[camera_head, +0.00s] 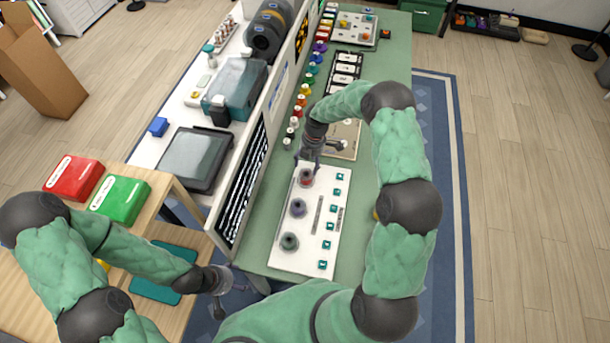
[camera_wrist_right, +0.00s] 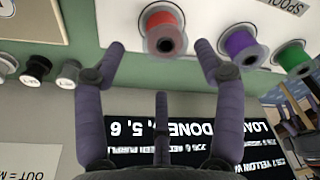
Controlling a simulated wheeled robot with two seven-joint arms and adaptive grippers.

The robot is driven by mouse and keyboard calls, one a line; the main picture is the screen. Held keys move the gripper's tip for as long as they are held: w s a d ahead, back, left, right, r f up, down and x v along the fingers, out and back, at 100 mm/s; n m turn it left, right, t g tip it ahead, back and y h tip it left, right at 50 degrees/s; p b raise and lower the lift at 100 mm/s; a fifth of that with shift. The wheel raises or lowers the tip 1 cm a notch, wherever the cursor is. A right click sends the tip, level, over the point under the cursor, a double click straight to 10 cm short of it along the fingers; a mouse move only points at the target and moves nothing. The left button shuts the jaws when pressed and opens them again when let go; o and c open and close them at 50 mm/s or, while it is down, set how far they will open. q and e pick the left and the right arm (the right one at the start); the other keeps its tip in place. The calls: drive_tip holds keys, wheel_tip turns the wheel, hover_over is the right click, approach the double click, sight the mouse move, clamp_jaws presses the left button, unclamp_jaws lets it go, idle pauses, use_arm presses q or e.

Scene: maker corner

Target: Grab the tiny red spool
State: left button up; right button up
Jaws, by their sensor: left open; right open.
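A red spool (camera_head: 306,176) stands on a white board (camera_head: 274,262) on the green bench, above a purple spool (camera_head: 298,208) and a green spool (camera_head: 289,242). My right gripper (camera_head: 308,161) is open and empty, close by the red spool. In the right wrist view the red spool (camera_wrist_right: 164,30) shows just beyond the spread fingers, with the purple spool (camera_wrist_right: 241,46) and green spool (camera_wrist_right: 294,58) to its right. A smaller red spool (camera_head: 297,111) stands in the row along the bench edge. My left gripper (camera_head: 222,307) is open and empty at lower left.
A row of small coloured spools runs along the bench beside the upright divider; its black spool (camera_wrist_right: 37,67) shows in the wrist view. A dark display (camera_head: 240,185) is on the divider's lower end. A red box (camera_head: 74,178) and green box (camera_head: 120,199) lie on a wooden table.

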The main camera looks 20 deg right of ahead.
sight(306, 174)
wheel_tip(306, 174, down, 2)
drive_tip(key=shift+a+f, duration=0.1)
drive_tip(key=shift+a, duration=0.05)
drive_tip(key=f, duration=0.2)
drive_tip(key=a+f, duration=0.1)
drive_tip(key=f, duration=0.1)
drive_tip(key=shift+s+f, duration=0.1)
drive_tip(key=shift+s, duration=0.3)
drive_tip(key=shift+f, duration=0.5)
drive_tip(key=shift+c, duration=0.3)
drive_tip(key=c, duration=1)
